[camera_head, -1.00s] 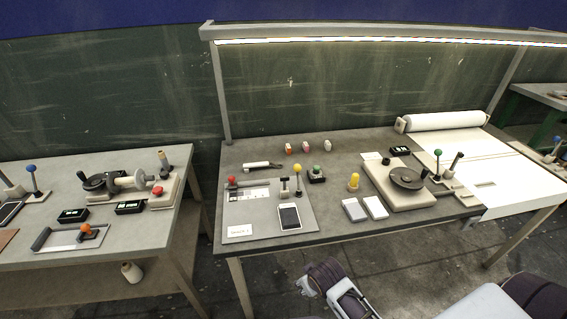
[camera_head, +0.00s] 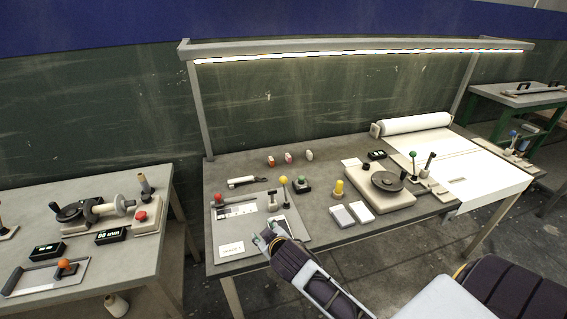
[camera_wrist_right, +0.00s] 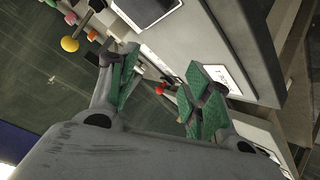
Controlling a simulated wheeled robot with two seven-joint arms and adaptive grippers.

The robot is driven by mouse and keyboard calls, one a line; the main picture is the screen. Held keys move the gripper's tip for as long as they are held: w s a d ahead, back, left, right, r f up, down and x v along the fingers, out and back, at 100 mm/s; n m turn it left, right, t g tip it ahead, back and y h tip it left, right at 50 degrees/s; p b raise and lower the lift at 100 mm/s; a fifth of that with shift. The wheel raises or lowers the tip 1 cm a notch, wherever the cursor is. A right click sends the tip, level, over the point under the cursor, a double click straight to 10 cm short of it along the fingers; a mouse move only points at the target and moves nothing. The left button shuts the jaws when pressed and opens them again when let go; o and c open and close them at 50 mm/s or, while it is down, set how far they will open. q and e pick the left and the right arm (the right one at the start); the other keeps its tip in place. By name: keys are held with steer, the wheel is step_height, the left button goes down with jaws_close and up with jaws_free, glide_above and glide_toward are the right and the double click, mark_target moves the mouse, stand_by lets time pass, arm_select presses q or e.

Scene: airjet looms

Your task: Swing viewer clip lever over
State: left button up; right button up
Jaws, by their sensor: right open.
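A grey board (camera_head: 257,243) on the middle table carries two knobbed levers. The red-knobbed lever (camera_head: 218,198) is at its back left, beside a pale strip with dark squares (camera_head: 238,212). The yellow-knobbed lever (camera_head: 283,181) stands upright at its back right. I cannot tell which one is the viewer clip lever. My right gripper (camera_head: 263,239) is open and empty over the board's front, near the dark-screened panel, which it partly covers. In the right wrist view, the red knob (camera_wrist_right: 161,88) shows between the green-padded fingers, farther off; the yellow knob (camera_wrist_right: 70,44) is left of them. My left gripper is not in view.
A white label card (camera_head: 231,249) lies at the board's front left. A turntable unit (camera_head: 380,190) is farther right. A white-handled tool (camera_head: 247,181) lies behind the board.

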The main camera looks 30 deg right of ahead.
steer(key=w+a+r+n+t+y, duration=0.35)
steer(key=w+a+r, duration=0.2)
steer(key=r, duration=0.35)
steer(key=w+a+r+n+t+y, duration=0.2)
steer(key=w+a+r+n+t, duration=0.3)
steer(key=r, duration=0.3)
steer(key=w+a+r+n+g+y, duration=0.1)
steer(key=a+r+n+g+y, duration=0.4)
steer(key=a+n+y, duration=0.7)
steer(key=w+d+f+n+g+h, duration=0.4)
steer(key=d+f+n+g+h, duration=0.4)
steer(key=d+f+n+g, duration=0.5)
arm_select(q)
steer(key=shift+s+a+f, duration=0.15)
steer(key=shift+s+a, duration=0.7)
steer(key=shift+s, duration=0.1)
arm_select(e)
steer(key=d+r+m+h, duration=0.1)
steer(key=d+h, duration=0.2)
steer(key=d, duration=0.5)
steer(key=w+d+m+t+h, duration=0.1)
steer(key=d+h, duration=0.1)
steer(key=d, duration=0.7)
steer(key=d+r+m+h, duration=0.1)
steer(key=d+m+h, duration=0.1)
steer(key=d, duration=0.7)
steer(key=shift+w+r+h, duration=0.2)
steer(key=shift+r+h, duration=0.15)
steer(key=shift+h, duration=0.5)
steer(key=shift+f, duration=0.15)
